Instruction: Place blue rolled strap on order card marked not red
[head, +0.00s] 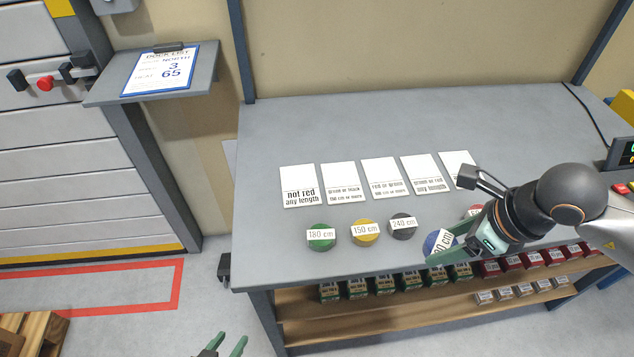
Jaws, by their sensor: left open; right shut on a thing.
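The blue rolled strap (432,243) is near the table's front edge, its label partly hidden by my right gripper (447,248), which is shut on it. I cannot tell whether the strap touches the table. The order card marked "not red any length" (299,186) lies at the left end of a row of white cards. It is bare. My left gripper (223,346) is open and empty at the bottom edge, low in front of the table.
A green strap (321,237), a yellow strap (364,233) and a dark grey strap (403,226) lie in front of the cards on the table (270,135). A red strap (474,210) is partly hidden by my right arm. Small boxes fill the shelf below.

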